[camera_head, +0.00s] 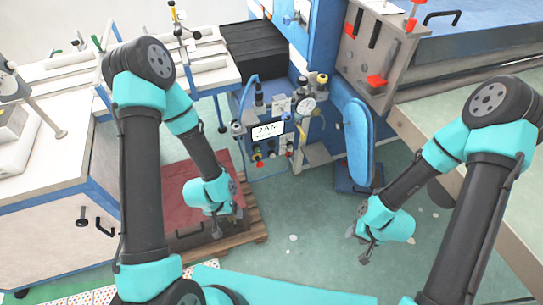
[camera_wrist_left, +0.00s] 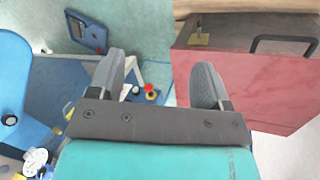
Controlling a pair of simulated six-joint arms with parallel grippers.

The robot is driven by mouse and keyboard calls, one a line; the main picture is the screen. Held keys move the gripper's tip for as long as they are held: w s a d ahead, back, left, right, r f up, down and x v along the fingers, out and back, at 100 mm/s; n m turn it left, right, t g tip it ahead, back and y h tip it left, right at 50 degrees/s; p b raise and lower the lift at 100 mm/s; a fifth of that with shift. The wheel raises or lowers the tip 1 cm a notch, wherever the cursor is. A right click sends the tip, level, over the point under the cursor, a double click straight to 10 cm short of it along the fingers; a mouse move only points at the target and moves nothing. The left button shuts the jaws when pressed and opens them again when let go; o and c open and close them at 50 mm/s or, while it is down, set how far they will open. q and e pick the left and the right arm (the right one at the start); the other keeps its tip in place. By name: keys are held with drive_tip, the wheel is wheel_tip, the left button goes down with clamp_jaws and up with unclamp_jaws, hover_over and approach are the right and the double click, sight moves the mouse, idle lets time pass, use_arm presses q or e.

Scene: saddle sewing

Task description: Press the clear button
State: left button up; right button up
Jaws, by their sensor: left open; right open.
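A control panel with a lit display reading "JAM" (camera_head: 268,129) stands at the middle of the head view. Several small coloured buttons and knobs (camera_head: 258,156) sit below the display; which one is the clear button is too small to tell. My left gripper (camera_head: 227,221) is open and empty, below and left of the panel, over the red box. In the left wrist view its two fingers (camera_wrist_left: 162,62) are spread with nothing between them. My right gripper (camera_head: 358,245) is open and empty, over the green floor to the lower right of the panel.
A dark red box (camera_head: 190,170) on a wooden pallet (camera_head: 250,222) lies under my left arm. A blue padded seat (camera_head: 357,140) stands right of the panel. A white workbench (camera_head: 60,190) fills the left. The floor between my grippers is clear.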

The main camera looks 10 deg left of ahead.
idle(0.3)
use_arm(q)
clamp_jaws()
idle(0.6)
idle(1.0)
